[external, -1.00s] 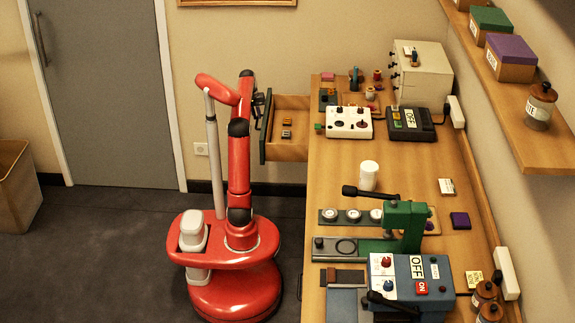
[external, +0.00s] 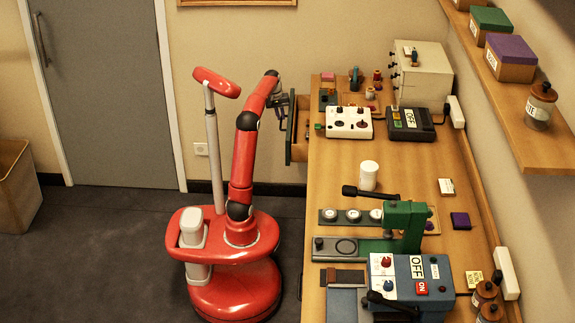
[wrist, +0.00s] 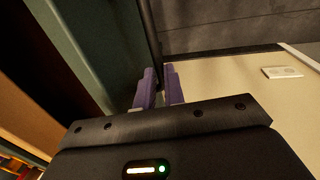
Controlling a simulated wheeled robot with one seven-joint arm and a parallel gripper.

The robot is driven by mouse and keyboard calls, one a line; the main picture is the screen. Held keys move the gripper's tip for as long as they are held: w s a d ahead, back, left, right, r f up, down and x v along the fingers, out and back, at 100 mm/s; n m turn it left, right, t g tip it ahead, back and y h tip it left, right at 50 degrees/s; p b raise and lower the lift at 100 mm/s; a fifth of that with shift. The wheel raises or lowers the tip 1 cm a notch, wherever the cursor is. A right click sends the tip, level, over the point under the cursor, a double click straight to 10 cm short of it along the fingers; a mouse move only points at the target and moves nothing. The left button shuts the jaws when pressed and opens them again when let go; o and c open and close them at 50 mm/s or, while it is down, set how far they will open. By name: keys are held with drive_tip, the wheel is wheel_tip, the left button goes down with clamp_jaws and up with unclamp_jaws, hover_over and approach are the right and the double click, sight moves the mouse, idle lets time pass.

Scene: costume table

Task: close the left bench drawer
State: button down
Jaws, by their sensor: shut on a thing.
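The left bench drawer (external: 291,132) is at the far left end of the bench. It stands slightly open, its dark green front a short way out from the bench edge. My gripper (external: 283,106) is at the outer side of that front. In the wrist view, my gripper's purple fingers (wrist: 159,87) are shut on the dark bar handle (wrist: 149,35), one finger on each side. The green drawer front (wrist: 85,40) fills the upper left there. Most of the drawer's inside is hidden in the external view.
A wall socket (external: 201,149) is behind my arm.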

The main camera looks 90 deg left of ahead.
drive_tip(key=w, duration=0.8)
drive_tip(key=c, duration=1.5)
unclamp_jaws()
drive_tip(key=shift+s+r, duration=0.25)
drive_tip(key=shift+r, duration=1.05)
drive_tip(key=shift+s+r, duration=0.2)
drive_tip(key=shift+r, duration=1.05)
drive_tip(key=shift+s+r, duration=0.25)
drive_tip(key=shift+r, duration=1.05)
drive_tip(key=shift+c, duration=0.2)
